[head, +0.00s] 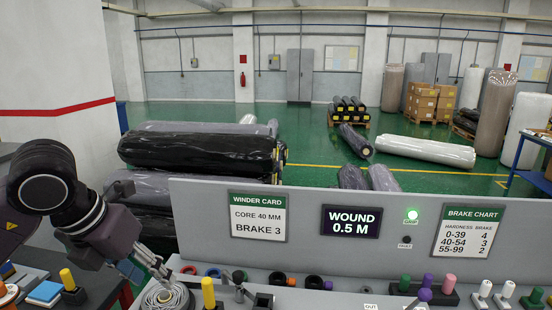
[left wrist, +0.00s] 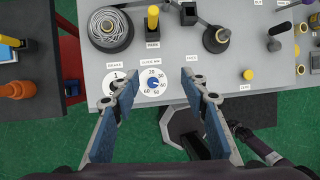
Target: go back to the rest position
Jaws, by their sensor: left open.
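My left gripper (head: 160,270) comes in from the left in the head view, low over the near left part of the grey bench. In the left wrist view its two fingers (left wrist: 160,75) are spread apart with nothing between them. The grey wound coil (head: 165,297) is close by the fingers in the head view; it also shows in the left wrist view (left wrist: 110,32). A white dial marked 1 (left wrist: 113,84) and a core-size dial with a blue knob (left wrist: 153,82) lie by and between the fingertips in that view.
A yellow-handled peg (head: 208,292) stands beside the coil. A grey panel (head: 300,197) with cards, a "WOUND 0.5 M" display (head: 351,222) and a lit green lamp (head: 412,214) rises behind. Black-wrapped rolls (head: 198,152) lie beyond. A dark side table (head: 85,289) is at left.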

